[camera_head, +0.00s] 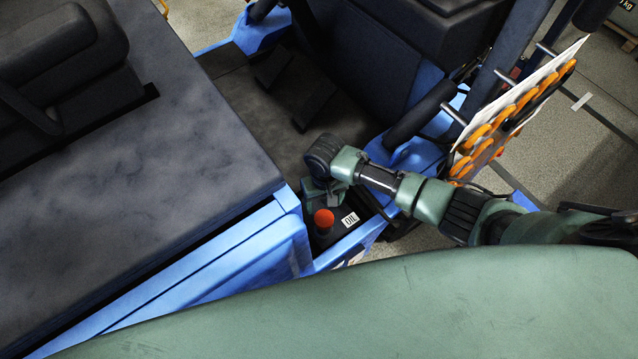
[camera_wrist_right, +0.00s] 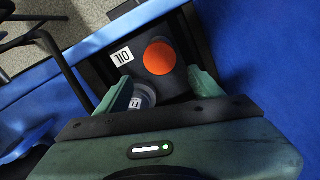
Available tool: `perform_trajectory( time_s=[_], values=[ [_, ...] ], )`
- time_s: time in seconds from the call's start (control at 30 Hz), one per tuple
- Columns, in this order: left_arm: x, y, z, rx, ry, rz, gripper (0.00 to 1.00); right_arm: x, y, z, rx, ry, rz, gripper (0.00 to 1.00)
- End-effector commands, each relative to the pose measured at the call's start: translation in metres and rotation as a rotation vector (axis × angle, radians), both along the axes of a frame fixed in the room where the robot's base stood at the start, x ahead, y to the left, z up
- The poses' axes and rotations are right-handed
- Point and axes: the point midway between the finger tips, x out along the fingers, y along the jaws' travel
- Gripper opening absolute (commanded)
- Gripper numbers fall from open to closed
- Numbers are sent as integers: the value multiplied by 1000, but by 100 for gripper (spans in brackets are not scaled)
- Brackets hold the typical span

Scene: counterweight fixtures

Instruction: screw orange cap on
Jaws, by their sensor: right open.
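The orange cap (camera_head: 323,218) shows as a round orange-red top on the dark panel beside the white OIL label (camera_head: 349,219). In the right wrist view the cap (camera_wrist_right: 160,56) lies just beyond my fingertips, and the OIL label (camera_wrist_right: 122,57) is left of it. My right gripper (camera_head: 322,197) is just behind the cap in the head view. In the wrist view my right gripper (camera_wrist_right: 160,78) is open, its green fingers on either side below the cap. I cannot tell whether the cap sits on a neck. My left gripper is not in view.
A small grey cylindrical part with a white label (camera_wrist_right: 142,97) shows near the left finger. Blue vehicle bodywork (camera_head: 240,255) borders the dark panel. A dark footwell (camera_head: 275,115) lies behind, and a board with orange-handled items (camera_head: 510,115) stands at the right.

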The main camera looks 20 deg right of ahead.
Motion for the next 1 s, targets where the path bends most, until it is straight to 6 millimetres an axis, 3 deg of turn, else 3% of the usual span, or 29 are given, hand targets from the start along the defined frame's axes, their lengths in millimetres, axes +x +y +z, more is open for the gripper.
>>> perform_trajectory(
  time_s=[0.13,0.3,0.43,0.67,0.8,1.0],
  values=[
    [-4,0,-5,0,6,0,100,-1,0,-5,0,1,1,67],
    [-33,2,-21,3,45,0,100,0,0,-18,0,0,1,67],
    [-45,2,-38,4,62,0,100,0,-1,-33,-1,-1,1,67],
    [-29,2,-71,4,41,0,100,0,-1,-63,-1,-2,0,67],
    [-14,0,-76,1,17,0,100,-1,0,-78,0,1,0,67],
    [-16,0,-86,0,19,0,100,-1,0,-97,0,0,-1,67]
  ],
)
